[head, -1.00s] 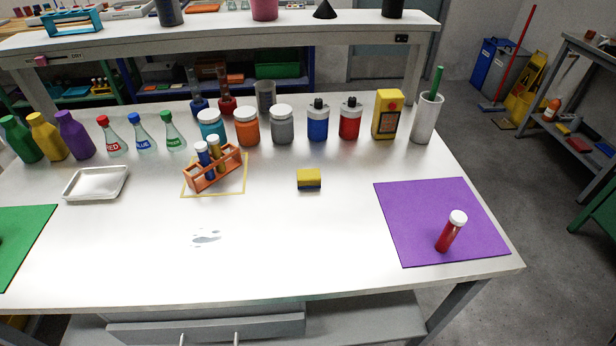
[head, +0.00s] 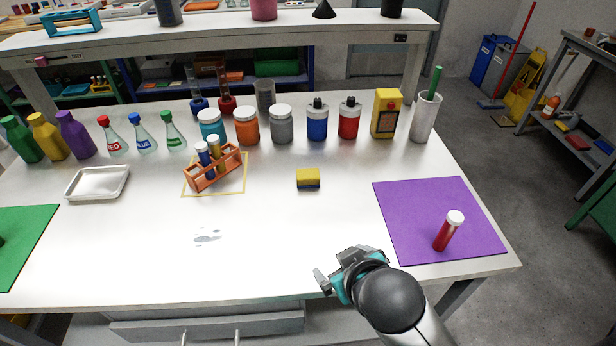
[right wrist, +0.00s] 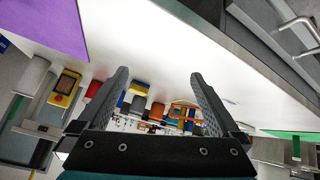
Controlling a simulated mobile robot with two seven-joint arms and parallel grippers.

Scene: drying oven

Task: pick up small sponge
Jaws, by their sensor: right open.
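The small sponge (head: 308,179), yellow on top and dark blue below, lies near the middle of the white table. In the right wrist view a yellow block that looks like the sponge (right wrist: 139,87) shows between my fingers, beyond their tips. My right gripper (head: 337,270) is over the table's front edge, in front of the sponge and slightly to its right. Its two fingers (right wrist: 159,76) are apart with nothing between them. My left gripper is in neither view.
A purple mat (head: 410,215) with a red white-capped tube (head: 448,231) lies at right. An orange tube rack (head: 216,170) and a metal tray (head: 97,183) stand at left. Bottles and jars line the back. The table around the sponge is clear, with a wet-looking patch (head: 207,237) at front left.

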